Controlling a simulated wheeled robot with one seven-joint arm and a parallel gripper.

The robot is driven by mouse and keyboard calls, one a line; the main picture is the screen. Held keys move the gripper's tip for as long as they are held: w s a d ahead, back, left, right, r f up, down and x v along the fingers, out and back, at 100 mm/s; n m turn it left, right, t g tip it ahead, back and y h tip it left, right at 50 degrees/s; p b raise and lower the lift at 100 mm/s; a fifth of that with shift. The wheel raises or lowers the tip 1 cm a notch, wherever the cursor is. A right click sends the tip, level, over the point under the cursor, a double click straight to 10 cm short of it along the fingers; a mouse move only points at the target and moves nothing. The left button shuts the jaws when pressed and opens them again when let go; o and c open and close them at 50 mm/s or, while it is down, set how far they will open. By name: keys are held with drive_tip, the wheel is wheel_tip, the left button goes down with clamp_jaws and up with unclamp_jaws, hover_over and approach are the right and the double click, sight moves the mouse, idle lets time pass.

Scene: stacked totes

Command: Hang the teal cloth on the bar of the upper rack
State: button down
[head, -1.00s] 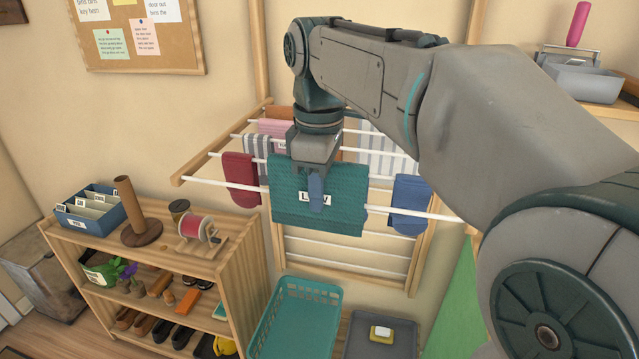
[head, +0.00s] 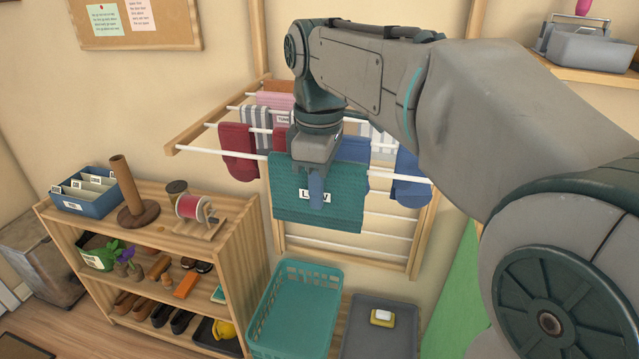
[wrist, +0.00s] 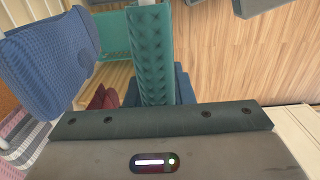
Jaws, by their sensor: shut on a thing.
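The teal cloth (head: 345,205) is textured, folded, and carries a white label that is partly hidden. In the head view it hangs at the front white bar (head: 238,154) of the upper rack, its top edge about level with the bar. The bar emerges on both sides of it. My gripper (head: 316,190) is shut on the cloth from above, with one finger in front of the label. In the wrist view the cloth (wrist: 152,55) is a narrow strip lined up with the bar, whose white end shows above it. The far side of the cloth is hidden.
A red sock (head: 237,153) and a blue sock (head: 408,180) hang either side of the cloth; more laundry hangs behind. Below stand a teal basket (head: 262,310) and a grey tray (head: 378,345). A wooden shelf (head: 215,238) stands at left.

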drive_tip(key=c, duration=1.2)
unclamp_jaws()
drive_tip(key=shift+o, duration=0.2)
